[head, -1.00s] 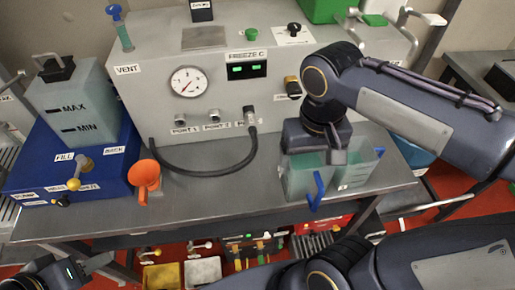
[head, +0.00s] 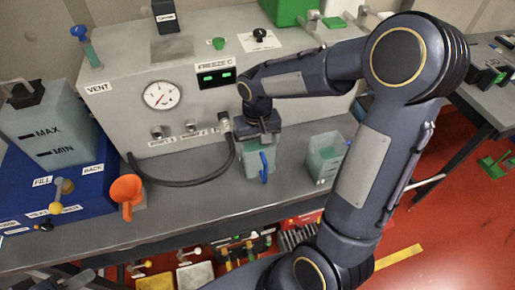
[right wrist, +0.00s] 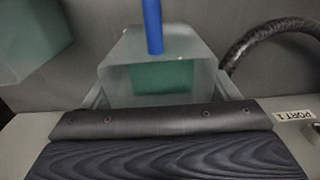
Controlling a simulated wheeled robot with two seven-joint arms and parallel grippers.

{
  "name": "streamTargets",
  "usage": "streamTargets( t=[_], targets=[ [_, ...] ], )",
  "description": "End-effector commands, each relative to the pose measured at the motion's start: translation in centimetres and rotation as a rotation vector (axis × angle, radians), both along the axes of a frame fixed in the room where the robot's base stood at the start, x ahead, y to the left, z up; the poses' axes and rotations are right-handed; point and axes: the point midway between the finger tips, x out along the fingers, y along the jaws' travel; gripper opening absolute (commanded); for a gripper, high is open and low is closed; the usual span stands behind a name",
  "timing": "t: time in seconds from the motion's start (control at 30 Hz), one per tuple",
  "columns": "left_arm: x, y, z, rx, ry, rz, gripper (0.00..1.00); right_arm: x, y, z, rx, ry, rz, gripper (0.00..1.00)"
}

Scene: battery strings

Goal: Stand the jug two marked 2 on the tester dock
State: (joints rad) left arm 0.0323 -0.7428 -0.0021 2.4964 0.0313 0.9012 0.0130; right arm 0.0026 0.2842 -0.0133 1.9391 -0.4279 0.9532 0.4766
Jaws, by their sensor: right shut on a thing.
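My right gripper (head: 257,137) is shut on a translucent jug (head: 257,163) with a blue handle and greenish contents. The jug is upright in front of the grey machine, near the hose; I cannot tell if its base touches the bench. In the right wrist view the held jug (right wrist: 160,75) sits between the fingers, its blue handle at the top. A second similar jug (head: 323,162) stands on the bench to its right. No number is readable on either jug. The tester dock cannot be identified. A sliver at the bottom left may be my left gripper (head: 45,281).
The grey machine (head: 120,113) with gauge, ports and black hose (head: 190,178) stands behind. An orange funnel (head: 127,190) and a blue base (head: 60,196) bearing a tank (head: 45,130) are at left. The front bench (head: 190,212) is clear between funnel and held jug.

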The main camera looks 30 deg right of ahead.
Motion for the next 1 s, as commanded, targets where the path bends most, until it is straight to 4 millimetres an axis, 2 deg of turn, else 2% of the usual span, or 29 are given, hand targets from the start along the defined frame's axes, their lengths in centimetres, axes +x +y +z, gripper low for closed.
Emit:
streamTargets(
  t=[0.1, 0.17, 0.57, 0.6, 0.73, 1.0],
  targets=[
    [0.0, 0.0, 0.1, 0.0, 0.0, 0.0, 0.36, -0.1, 0.0, -1.7, -0.001, 0.005, 0.001, 0.21],
    [0.0, 0.0, 0.1, 0.0, 0.0, 0.0, 0.36, -0.2, 0.0, -2.1, 0.0, 0.004, 0.001, 0.21],
    [0.0, 0.0, -0.3, 0.0, 0.0, 0.0, 0.36, -0.1, 0.0, -2.8, 0.0, 0.001, 0.001, 0.21],
    [0.0, 0.0, -0.3, 0.0, 0.0, 0.0, 0.36, -0.2, 0.0, -2.8, 0.0, 0.003, 0.001, 0.83],
    [0.0, 0.0, -0.2, 0.0, 0.0, 0.0, 0.36, -0.2, 0.0, -2.7, 0.0, 0.003, 0.001, 1.0],
    [0.0, 0.0, 0.1, 0.0, 0.0, 0.0, 0.36, -0.2, 0.0, -2.3, 0.0, 0.003, 0.001, 1.0]
  ],
)
